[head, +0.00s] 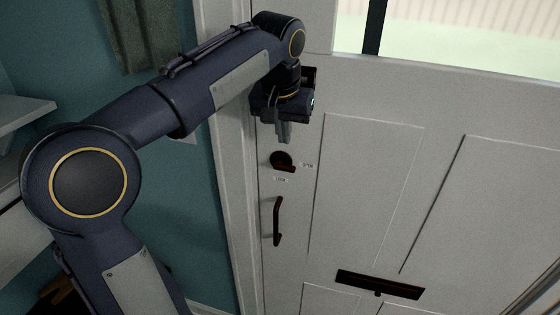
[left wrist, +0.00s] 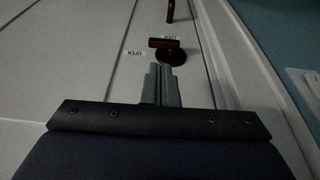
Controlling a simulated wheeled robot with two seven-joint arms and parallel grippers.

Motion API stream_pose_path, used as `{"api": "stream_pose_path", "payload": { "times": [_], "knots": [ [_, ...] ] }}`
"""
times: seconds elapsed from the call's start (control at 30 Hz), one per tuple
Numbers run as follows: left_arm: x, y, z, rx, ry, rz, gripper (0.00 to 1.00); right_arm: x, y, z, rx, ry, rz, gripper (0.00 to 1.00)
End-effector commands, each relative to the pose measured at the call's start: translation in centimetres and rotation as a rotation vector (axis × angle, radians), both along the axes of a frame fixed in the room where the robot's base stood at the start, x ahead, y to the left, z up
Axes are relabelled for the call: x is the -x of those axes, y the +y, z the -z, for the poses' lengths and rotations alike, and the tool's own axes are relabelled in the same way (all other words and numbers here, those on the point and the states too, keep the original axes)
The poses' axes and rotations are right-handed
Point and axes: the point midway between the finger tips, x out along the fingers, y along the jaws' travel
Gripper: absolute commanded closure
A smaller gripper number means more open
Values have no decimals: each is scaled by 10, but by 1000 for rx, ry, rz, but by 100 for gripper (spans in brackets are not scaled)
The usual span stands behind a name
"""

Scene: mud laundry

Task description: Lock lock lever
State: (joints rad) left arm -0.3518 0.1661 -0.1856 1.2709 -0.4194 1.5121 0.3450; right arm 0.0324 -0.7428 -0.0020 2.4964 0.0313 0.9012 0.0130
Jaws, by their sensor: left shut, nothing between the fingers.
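The lock lever (head: 282,160) is a dark reddish knob on a round base on the white door. An OPEN label (head: 307,166) is to its right and a second small label (head: 281,179) is below it. In the head view the lever's arm points right and slightly down, towards OPEN. The lever also shows in the left wrist view (left wrist: 170,53), just beyond the fingertips. My left gripper (head: 285,139) is shut and empty, just above the lever; I cannot tell whether it touches. It also shows in the left wrist view (left wrist: 162,70). My right gripper is out of view.
A dark door handle (head: 277,222) is below the lever, and a dark mail slot (head: 380,285) is lower right. The door frame (head: 228,170) and teal wall (head: 190,220) are to the left. A curtain (head: 146,35) and white shelf (head: 22,112) are at upper left.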

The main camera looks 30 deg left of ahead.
Motion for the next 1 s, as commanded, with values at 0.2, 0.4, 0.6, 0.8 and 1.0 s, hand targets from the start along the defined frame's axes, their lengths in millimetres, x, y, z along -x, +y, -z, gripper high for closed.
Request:
{"api": "stream_pose_path", "payload": {
  "times": [0.2,0.4,0.6,0.8,1.0],
  "knots": [
    [-13,3,46,-1,4,-1,100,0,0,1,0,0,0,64],
    [-21,5,74,-1,2,1,100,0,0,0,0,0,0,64],
    [-24,6,85,0,1,1,100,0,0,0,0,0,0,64],
    [-25,6,86,1,1,1,100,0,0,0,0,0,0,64],
    [-25,7,86,-3,1,0,100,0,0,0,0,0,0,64]
  ]
}}
